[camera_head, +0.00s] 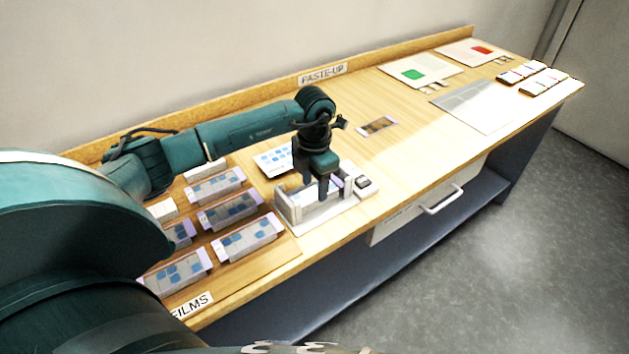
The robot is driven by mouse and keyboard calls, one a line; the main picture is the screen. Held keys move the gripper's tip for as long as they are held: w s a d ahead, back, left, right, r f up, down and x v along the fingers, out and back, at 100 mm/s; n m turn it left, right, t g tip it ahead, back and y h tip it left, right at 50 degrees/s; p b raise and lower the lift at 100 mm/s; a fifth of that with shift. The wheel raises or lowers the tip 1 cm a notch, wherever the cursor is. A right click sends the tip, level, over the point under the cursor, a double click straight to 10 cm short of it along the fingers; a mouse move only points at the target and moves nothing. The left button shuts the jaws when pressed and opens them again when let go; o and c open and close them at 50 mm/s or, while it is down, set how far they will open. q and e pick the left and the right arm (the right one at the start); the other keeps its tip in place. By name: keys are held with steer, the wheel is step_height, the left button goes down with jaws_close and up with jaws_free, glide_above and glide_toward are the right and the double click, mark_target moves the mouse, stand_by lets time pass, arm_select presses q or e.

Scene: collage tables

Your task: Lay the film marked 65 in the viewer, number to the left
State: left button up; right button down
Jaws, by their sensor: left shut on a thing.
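The viewer (300,228) is a pale, low-walled unit near the table's front edge, with a small dark part (363,182) at its right. My left gripper (323,195) points down into the space between the viewer's walls. It is shut on a film, of which only a pale purple-edged piece (336,182) shows beside the fingers. The gripper hides most of this film; its number and the way it faces cannot be read. I cannot tell whether the film touches the viewer's bed. My right gripper is out of view.
Several films with blue frames and purple ends (249,238) lie on blocks left of the viewer, near the FILMS label (190,305). A blue-patterned card (272,160) lies behind the viewer. A brown strip (377,126) lies farther right. Sheets and small blocks occupy the far end.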

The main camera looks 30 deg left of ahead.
arm_select(q)
steer(key=o, duration=0.9)
steer(key=shift+o, duration=0.6)
steer(key=shift+r, duration=0.15)
steer(key=shift+r, duration=0.35)
step_height(320, 180, up, 12)
steer(key=shift+b, duration=0.45)
steer(key=shift+r, duration=0.1)
